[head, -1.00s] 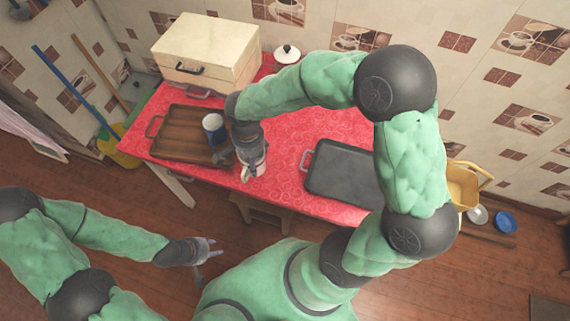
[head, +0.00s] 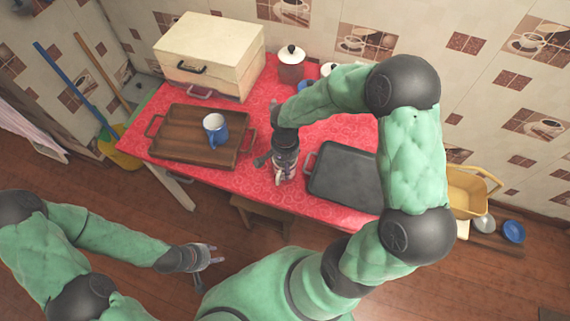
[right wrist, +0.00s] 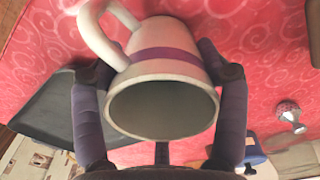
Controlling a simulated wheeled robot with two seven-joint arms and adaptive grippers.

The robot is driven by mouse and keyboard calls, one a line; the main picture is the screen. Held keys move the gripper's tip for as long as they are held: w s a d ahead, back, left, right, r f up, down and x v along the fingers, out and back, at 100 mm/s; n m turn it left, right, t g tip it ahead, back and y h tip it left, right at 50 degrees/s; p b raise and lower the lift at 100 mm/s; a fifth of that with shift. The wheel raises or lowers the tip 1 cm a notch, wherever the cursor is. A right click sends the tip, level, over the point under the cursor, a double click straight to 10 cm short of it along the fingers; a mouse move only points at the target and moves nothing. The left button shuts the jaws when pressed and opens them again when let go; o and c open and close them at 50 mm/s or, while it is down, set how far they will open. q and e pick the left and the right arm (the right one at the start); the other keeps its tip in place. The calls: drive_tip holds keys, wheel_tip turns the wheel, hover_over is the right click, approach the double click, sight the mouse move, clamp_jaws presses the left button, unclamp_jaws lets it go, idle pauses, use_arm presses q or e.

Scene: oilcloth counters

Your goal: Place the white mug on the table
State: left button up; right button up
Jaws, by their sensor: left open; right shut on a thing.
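The white mug (head: 279,179) with a purple band is held in my right gripper (head: 284,170), over the red table (head: 322,134) between the wooden tray and the dark tray. In the right wrist view the mug (right wrist: 165,65) sits between the two fingers, its open mouth towards the camera and its handle at the upper left. The arm and fingers hide part of it in the head view. I cannot tell whether it touches the table. My left gripper (head: 214,258) is open and empty, over the floor in front of the table.
A dark tray (head: 345,178) lies on the right. A cream box (head: 209,55) and a lidded canister (head: 291,66) stand at the back. Red cloth between the trays is bare.

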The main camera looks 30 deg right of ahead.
drive_tip(key=shift+f, duration=0.3)
drive_tip(key=shift+f, duration=0.15)
drive_tip(key=o, duration=1.4)
drive_tip(key=shift+r, duration=0.2)
wheel_tip(320, 180, up, 12)
drive_tip(key=p, duration=0.3)
drive_tip(key=shift+p, duration=0.35)
